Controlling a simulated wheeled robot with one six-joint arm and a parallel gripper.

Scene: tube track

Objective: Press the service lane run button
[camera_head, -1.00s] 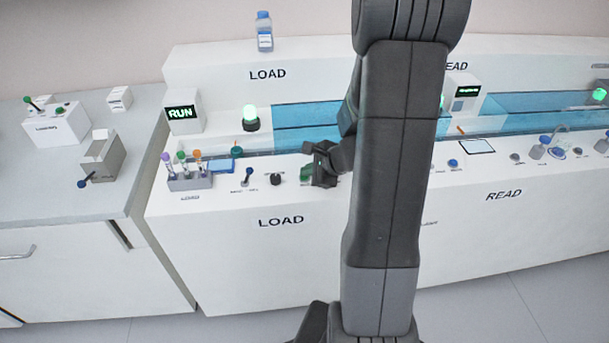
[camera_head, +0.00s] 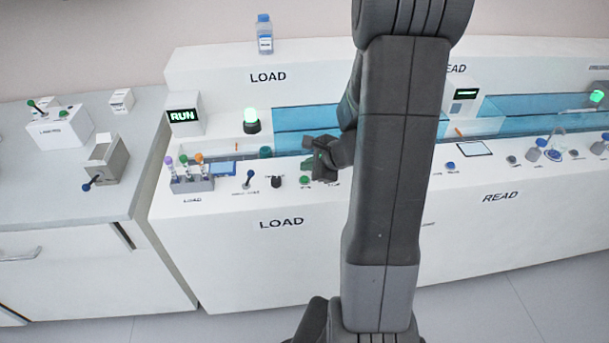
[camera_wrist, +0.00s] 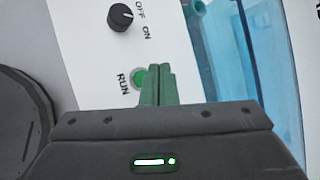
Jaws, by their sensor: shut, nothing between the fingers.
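A round green button (camera_wrist: 140,78) labelled RUN sits on the white LOAD counter in the wrist view, partly covered by my fingers. It also shows in the head view (camera_head: 304,180). No "service lane" label is readable. My gripper (camera_wrist: 158,70) has its green fingers shut together and empty, just right of the button. In the head view my gripper (camera_head: 312,163) is above and slightly right of the button, seemingly apart from it. A lit green RUN display (camera_head: 183,115) stands at the back left of the LOAD station.
A black OFF/ON knob (camera_wrist: 121,17) is beside the button. A blue channel (camera_head: 300,125) runs behind. A green lamp (camera_head: 251,120) is lit.

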